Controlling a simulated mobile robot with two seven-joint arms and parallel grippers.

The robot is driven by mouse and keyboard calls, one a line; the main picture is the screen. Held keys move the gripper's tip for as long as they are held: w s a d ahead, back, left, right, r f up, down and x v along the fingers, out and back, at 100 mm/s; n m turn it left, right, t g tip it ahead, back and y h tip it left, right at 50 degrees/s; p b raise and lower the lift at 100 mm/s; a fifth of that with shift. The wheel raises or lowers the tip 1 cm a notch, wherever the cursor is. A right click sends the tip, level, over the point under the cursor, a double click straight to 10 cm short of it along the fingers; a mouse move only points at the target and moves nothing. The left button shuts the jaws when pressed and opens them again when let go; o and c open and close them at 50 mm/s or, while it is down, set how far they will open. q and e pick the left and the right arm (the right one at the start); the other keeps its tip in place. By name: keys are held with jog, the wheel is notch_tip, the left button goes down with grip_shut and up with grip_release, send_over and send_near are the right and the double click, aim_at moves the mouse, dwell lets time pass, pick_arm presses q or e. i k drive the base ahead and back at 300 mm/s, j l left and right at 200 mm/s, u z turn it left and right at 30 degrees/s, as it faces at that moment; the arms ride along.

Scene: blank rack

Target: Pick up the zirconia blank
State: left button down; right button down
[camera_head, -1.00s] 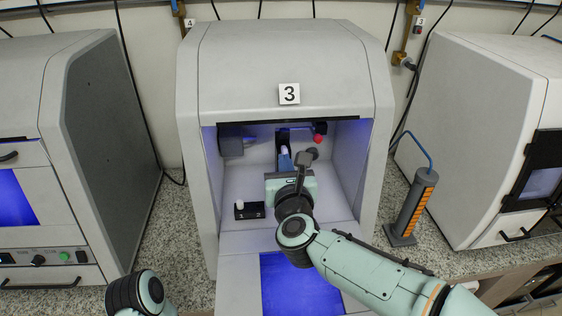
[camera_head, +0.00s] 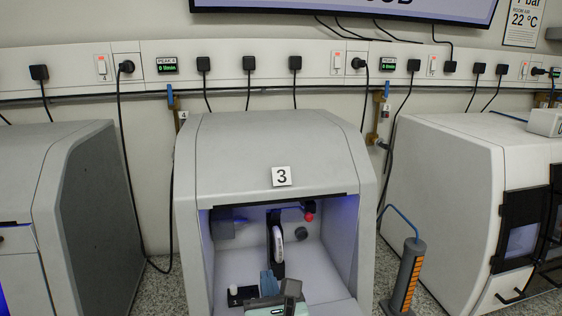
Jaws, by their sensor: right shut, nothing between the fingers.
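A white rounded piece, which looks like the zirconia blank (camera_head: 278,247), stands upright, seen nearly edge-on, in a dark holder (camera_head: 275,222) at the back of the open chamber of machine 3. My right gripper (camera_head: 267,274) is at the chamber's front, low in the picture. Its blue-grey fingers are shut and empty, and their tips appear just below the blank in the picture. I cannot tell the depth gap between them. Most of my right arm is cut off by the bottom edge. My left gripper does not show.
A small black block (camera_head: 246,294) with a white knob-like piece (camera_head: 234,290) sits on the chamber floor at left. A red knob (camera_head: 309,217) and a dark round part (camera_head: 302,234) are at the chamber's back right. An orange-striped column (camera_head: 405,278) stands outside, right of the machine (camera_head: 270,150).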

aim_at(277, 247)
jog(key=k+j, duration=1.05)
